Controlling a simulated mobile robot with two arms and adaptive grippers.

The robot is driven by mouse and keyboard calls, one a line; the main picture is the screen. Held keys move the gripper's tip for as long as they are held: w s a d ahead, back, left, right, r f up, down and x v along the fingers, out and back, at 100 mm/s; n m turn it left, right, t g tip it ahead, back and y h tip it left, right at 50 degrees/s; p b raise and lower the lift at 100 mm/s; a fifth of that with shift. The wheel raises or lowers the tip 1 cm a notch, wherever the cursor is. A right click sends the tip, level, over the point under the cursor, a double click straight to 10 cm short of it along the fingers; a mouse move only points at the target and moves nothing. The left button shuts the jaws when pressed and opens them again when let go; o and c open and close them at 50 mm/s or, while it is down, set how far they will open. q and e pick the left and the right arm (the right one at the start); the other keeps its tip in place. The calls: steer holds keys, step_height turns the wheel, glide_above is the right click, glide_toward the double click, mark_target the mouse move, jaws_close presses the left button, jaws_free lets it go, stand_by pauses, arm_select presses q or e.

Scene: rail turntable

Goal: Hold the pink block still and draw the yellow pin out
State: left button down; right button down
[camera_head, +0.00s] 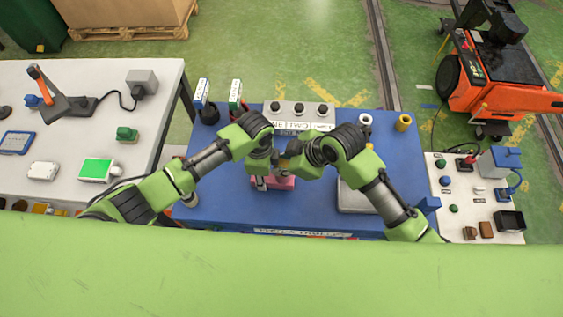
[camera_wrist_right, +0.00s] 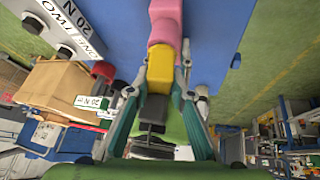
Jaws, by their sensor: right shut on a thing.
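The pink block (camera_head: 287,183) sits on the blue table, partly hidden under my two wrists. It also shows at the top of the right wrist view (camera_wrist_right: 165,20). The yellow pin (camera_wrist_right: 160,66) sticks out of the pink block in the right wrist view, between the fingertips of my right gripper (camera_wrist_right: 161,80), which is shut on it. In the head view my right gripper (camera_head: 289,163) is above the block. My left gripper (camera_head: 262,182) is at the block's left side; whether its fingers are shut on the block cannot be told.
The blue table (camera_head: 225,212) carries a grey panel with several black knobs (camera_head: 299,109) behind the block. A grey tray (camera_head: 357,200) lies to the right, partly under my right arm. A yellow ring-shaped part (camera_head: 403,122) stands at the back right. White tables flank both sides.

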steer(key=shift+w+a+r, duration=0.1)
steer(key=shift+w+r, duration=0.3)
steer(key=shift+r, duration=0.2)
steer(key=shift+s+a+r, duration=0.1)
steer(key=shift+a+r, duration=0.1)
steer(key=shift+r, duration=1.35)
steer(key=shift+s+a+r, duration=0.1)
steer(key=shift+a+r, duration=0.05)
steer(key=shift+r, duration=1.35)
steer(key=c, duration=2.9)
jaws_free()
steer(key=o, duration=0.5)
steer(key=shift+s, duration=0.1)
steer(key=shift+o, duration=0.2)
steer(key=shift+d+f, duration=0.1)
steer(key=shift+f, duration=0.05)
steer(key=shift+d+f, duration=0.2)
steer(key=shift+d, duration=0.05)
